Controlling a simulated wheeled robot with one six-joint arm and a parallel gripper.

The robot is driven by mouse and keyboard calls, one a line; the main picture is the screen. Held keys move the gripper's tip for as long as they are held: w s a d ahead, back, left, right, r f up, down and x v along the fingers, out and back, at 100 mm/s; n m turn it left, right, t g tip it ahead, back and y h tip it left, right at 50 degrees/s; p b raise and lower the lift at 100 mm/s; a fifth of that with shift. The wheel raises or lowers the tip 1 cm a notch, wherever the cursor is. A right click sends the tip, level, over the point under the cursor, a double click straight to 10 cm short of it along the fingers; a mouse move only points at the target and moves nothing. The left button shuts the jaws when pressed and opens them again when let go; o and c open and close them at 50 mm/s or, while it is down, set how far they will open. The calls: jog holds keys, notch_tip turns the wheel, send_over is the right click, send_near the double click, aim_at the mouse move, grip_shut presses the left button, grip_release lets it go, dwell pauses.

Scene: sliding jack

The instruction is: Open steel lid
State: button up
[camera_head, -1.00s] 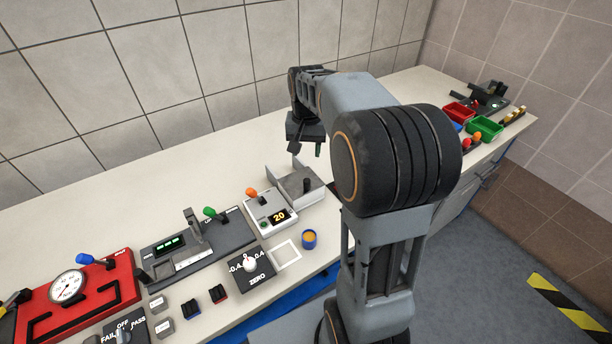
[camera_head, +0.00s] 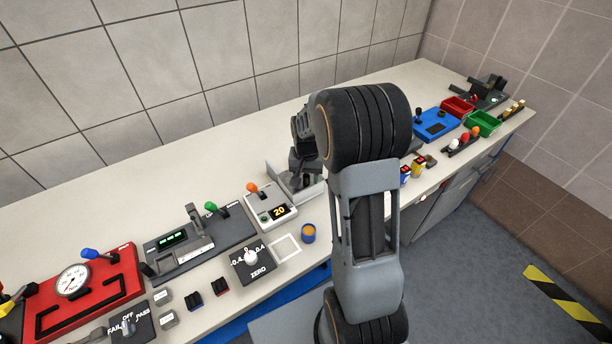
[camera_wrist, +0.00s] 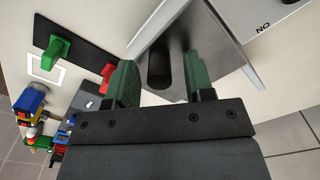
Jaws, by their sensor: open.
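The steel lid (camera_wrist: 195,35) is a shiny grey plate with a dark round handle (camera_wrist: 159,67) in the wrist view. In the head view its grey steel housing (camera_head: 312,192) stands on the bench right of the white box with the orange lever, partly hidden by my arm. My gripper (camera_wrist: 160,82) is open, with its green-padded fingers on either side of the handle in the picture. Whether they touch it cannot be told. In the head view my gripper (camera_head: 304,172) is low over the housing, and its fingertips are hard to make out.
The white box (camera_head: 270,207) with a "20" display stands close on the left. Right of my arm are a blue device (camera_head: 437,124) and red and green bins (camera_head: 484,124). The bench behind, along the tiled wall, is clear.

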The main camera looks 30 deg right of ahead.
jog(key=shift+f, duration=0.2)
grip_shut()
dwell(0.4)
